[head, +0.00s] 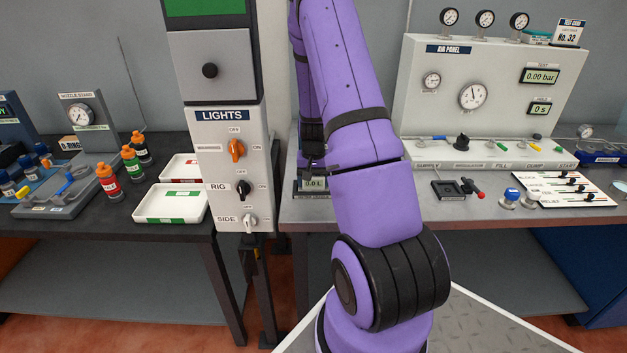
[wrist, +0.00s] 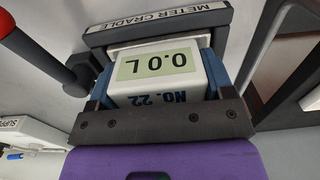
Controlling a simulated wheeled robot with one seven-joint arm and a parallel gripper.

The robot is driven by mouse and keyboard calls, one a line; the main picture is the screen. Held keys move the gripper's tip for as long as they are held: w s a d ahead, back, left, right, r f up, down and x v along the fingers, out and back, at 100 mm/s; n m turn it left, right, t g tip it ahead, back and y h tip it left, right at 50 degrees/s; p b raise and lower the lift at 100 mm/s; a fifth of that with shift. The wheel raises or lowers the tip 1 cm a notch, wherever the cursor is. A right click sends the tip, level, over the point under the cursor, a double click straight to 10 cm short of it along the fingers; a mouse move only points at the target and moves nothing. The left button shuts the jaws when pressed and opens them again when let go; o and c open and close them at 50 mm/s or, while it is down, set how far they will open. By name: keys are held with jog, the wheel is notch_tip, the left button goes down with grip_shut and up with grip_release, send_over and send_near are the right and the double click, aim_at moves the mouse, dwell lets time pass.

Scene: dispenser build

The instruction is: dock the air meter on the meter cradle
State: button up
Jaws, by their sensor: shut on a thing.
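The air meter (wrist: 165,68) is a white box with a 0.0 L display and the label NO. 22, seen upside down in the wrist view. My gripper (wrist: 157,78) is shut on it, with blue pads at its two sides. The meter cradle (wrist: 158,22) shows as a dark labelled edge right beside the meter's far side. I cannot tell whether the meter is seated or just above it. My gripper there (head: 312,168) is partly hidden.
A black fixture with a red-knobbed lever (head: 476,191) is to the right of my arm; a red-ended rod (wrist: 30,45) shows close by in the wrist view. The tall LIGHTS column (head: 222,175) stands left of the meter.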

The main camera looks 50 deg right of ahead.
jog(key=o, duration=1.1)
jog(key=shift+f, duration=0.1)
notch_tip(320, 180, up, 12)
jog(key=shift+r, duration=0.2)
